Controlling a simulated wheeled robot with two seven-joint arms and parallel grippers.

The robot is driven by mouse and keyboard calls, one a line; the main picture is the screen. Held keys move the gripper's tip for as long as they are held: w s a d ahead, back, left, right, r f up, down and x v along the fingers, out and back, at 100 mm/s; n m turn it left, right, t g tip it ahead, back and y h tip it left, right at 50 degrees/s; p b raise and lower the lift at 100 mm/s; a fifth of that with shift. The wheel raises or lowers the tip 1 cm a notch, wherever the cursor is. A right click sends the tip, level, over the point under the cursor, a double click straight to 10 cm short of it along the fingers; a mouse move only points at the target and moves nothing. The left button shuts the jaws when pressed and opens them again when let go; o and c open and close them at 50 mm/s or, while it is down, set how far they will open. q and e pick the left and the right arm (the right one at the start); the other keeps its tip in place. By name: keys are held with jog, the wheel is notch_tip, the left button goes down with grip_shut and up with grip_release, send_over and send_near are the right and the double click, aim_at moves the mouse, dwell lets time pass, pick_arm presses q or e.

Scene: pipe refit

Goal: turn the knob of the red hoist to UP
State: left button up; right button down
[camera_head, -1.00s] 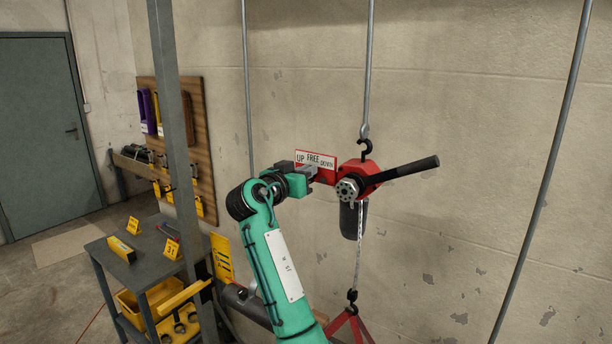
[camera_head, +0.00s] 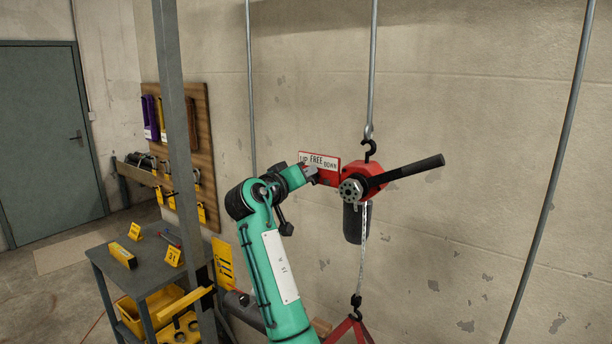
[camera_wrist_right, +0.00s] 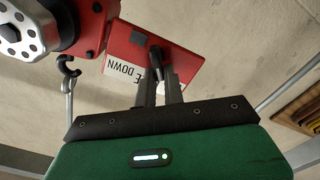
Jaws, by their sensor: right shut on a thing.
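The red hoist (camera_head: 377,188) hangs from a hook on a vertical rod, with a black lever pointing right. Its red plate with a white label (camera_head: 322,161) reads UP, FREE and DOWN from left to right. My right gripper (camera_head: 313,172) is at the plate, just below the label. In the right wrist view its fingers (camera_wrist_right: 161,84) are shut on the small dark knob (camera_wrist_right: 155,52) in front of the plate. The fingers hide part of the knob and of the label, so which word it points to cannot be told. My left gripper is not in view.
A chain runs down from the hoist to a red sling (camera_head: 352,330). Rods stand on either side. A grey post (camera_head: 178,130) and a grey table (camera_head: 110,256) with yellow items are at the left. The wall around the hoist's right is bare.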

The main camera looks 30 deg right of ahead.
dwell(0.3)
jog(key=c, duration=1.5)
grip_release()
jog(key=b+v, duration=0.7)
jog(key=v, duration=0.7)
jog(key=shift+d, duration=0.1)
